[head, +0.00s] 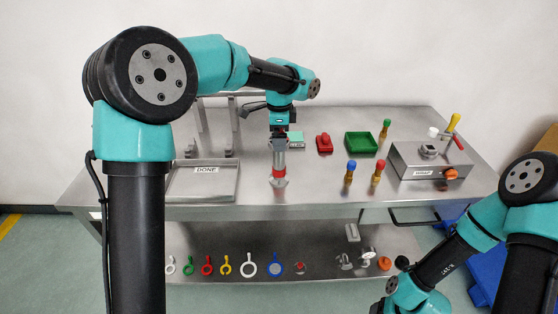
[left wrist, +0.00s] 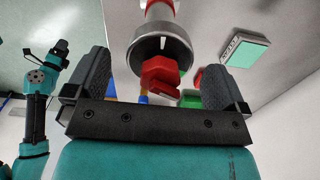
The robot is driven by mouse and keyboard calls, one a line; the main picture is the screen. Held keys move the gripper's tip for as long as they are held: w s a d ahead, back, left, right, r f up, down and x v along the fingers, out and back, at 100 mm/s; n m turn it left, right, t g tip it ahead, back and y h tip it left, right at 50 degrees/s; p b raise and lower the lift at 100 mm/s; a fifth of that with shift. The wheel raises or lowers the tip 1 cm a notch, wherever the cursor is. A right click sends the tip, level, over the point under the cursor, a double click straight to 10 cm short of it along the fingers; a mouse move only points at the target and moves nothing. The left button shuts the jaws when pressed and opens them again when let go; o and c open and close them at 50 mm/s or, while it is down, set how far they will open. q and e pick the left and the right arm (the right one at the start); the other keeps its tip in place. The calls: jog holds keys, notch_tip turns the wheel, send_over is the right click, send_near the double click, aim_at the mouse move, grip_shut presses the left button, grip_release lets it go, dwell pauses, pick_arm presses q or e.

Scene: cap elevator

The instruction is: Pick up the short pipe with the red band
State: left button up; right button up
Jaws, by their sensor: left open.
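A short grey pipe with a red band (head: 279,160) stands upright on the steel table, near its front edge, on a small flared foot. My left gripper (head: 279,134) points down directly above the pipe, at its top end. In the left wrist view, the pipe (left wrist: 160,45) shows large between the two spread dark fingers of my left gripper (left wrist: 152,82), with a gap on each side. A red hexagonal shape (left wrist: 160,72) shows beside the pipe's near end; I cannot tell whether it touches the pipe.
A grey DONE tray (head: 204,192) lies left of the pipe. To the right are a red block (head: 323,142), a green tray (head: 361,143), several colour-topped pegs (head: 350,172) and a grey box with an orange knob (head: 430,160).

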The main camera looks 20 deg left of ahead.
pick_arm(q)
jog(key=shift+f, duration=0.85)
jog(key=c, duration=1.8)
jog(key=shift+r, duration=0.1)
grip_shut()
jog(key=shift+r, duration=0.15)
jog(key=shift+r, duration=1.55)
jog(key=s+d, duration=0.2)
jog(key=s, duration=0.5)
jog(key=s+d+r, duration=0.1)
jog(key=s+d, duration=0.1)
jog(key=s, duration=0.6)
jog(key=shift+s+d+r, duration=0.2)
jog(key=shift+r, duration=0.05)
